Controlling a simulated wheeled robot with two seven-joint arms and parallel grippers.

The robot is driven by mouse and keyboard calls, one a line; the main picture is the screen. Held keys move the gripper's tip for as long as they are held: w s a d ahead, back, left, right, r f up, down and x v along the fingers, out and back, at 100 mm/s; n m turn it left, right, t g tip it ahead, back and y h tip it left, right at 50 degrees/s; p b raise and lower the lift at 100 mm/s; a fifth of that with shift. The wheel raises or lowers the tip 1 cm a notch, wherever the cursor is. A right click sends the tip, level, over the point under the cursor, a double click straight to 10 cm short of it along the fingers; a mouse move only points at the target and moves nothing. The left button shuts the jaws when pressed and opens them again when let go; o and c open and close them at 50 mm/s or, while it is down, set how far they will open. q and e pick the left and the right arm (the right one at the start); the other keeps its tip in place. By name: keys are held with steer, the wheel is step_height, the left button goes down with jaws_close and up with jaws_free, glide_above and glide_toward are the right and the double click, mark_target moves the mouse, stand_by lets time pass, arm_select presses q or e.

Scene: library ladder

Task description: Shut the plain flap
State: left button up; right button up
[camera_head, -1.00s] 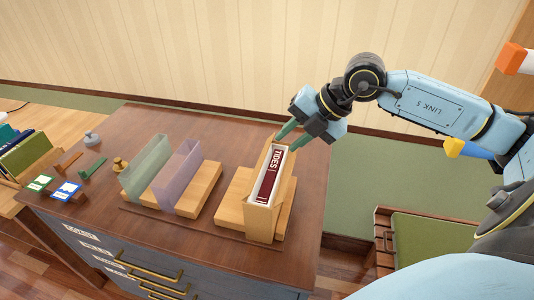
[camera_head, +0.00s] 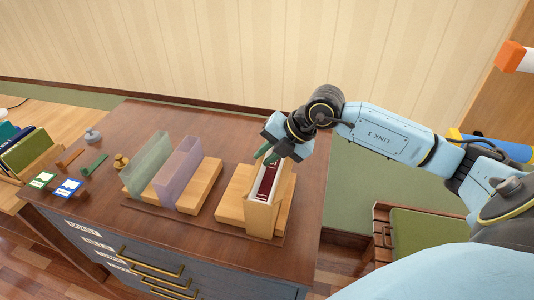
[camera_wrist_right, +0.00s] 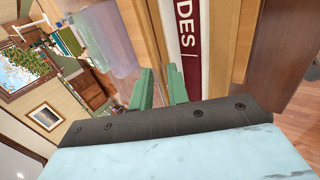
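A plain wooden case (camera_head: 260,222) stands on a wooden base on the cabinet top. Its top is open, and a dark red book (camera_head: 266,182) marked TIDES sits upright in a pale sleeve inside. I cannot make out a separate plain flap on it. My right gripper (camera_head: 265,153) is over the rear of the case, its green fingers apart with nothing visible between them. In the right wrist view the fingers (camera_wrist_right: 160,88) point beside the case and book spine (camera_wrist_right: 188,45). Whether they touch the case is unclear. My left gripper is out of view.
Left of the case stand a translucent purple holder (camera_head: 180,175) and a translucent green holder (camera_head: 148,167). The cabinet top (camera_head: 200,240) is clear in front. A green-topped wooden piece (camera_head: 430,235) stands at right.

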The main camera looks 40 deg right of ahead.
jaws_close()
steer(key=f+t+y+b, duration=0.1)
steer(key=b, duration=0.2)
steer(key=t+y+b, duration=0.1)
steer(key=b, duration=0.2)
steer(key=shift+s+d+f, duration=0.3)
steer(key=shift+s+f, duration=0.05)
steer(key=shift+s, duration=0.05)
steer(key=shift+s+d+r+t+y+b, duration=0.1)
steer(key=shift+t+y+b, duration=0.2)
steer(key=shift+t+b, duration=0.4)
steer(key=shift+r, duration=0.1)
steer(key=shift+o, duration=1.3)
jaws_free()
